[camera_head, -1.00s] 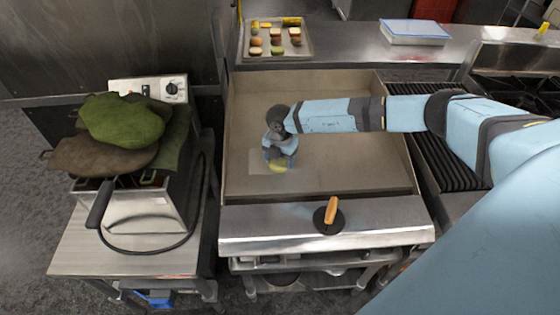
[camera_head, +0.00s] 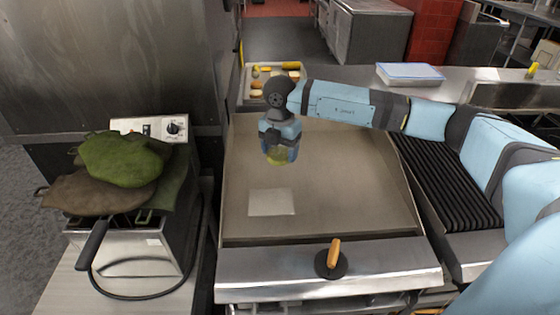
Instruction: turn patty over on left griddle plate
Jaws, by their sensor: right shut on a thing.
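The griddle plate (camera_head: 340,190) is a wide grey-brown flat surface in the middle of the head view. A paler rectangle (camera_head: 271,202) shows on its left part. My right gripper (camera_head: 278,158) hangs above the left part of the plate, pointing down. My left gripper is not in view.
A round black press with an orange handle (camera_head: 333,252) sits on the griddle's front ledge. A fryer with green and brown cloths (camera_head: 122,165) stands at the left. A food tray (camera_head: 248,92) lies behind the griddle. A ribbed grill (camera_head: 450,180) adjoins on the right.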

